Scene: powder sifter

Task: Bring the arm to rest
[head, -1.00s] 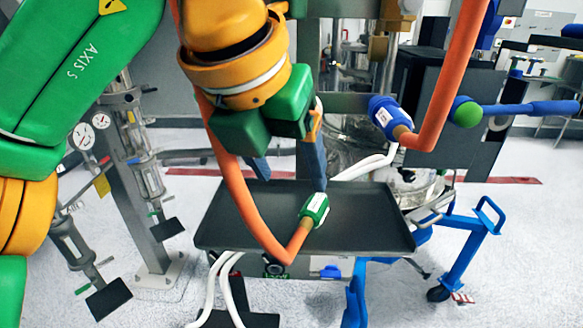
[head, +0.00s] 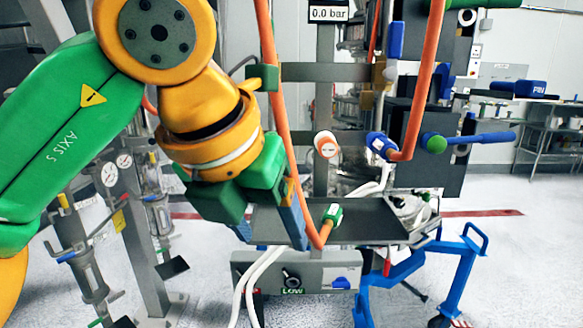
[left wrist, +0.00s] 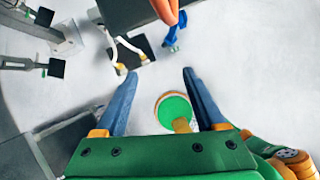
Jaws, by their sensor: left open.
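My left arm comes in from the left of the head view. Its gripper (head: 272,238) hangs in front of the dark tray (head: 375,222), with two blue fingers pointing down. In the left wrist view the fingers of my left gripper (left wrist: 160,77) stand apart with nothing held between their tips. An orange hose (head: 279,130) passes beside the gripper and ends in a green connector (head: 333,214) above the tray. I cannot tell whether a finger touches the hose. My right gripper is not in view.
A grey panel (head: 318,276) marked LOW stands below the tray. A blue wheeled frame (head: 462,262) is at the right. Gauges and pipework (head: 110,174) stand at the left. A green disc (left wrist: 174,108) lies under the fingers. Pale floor is open at the right.

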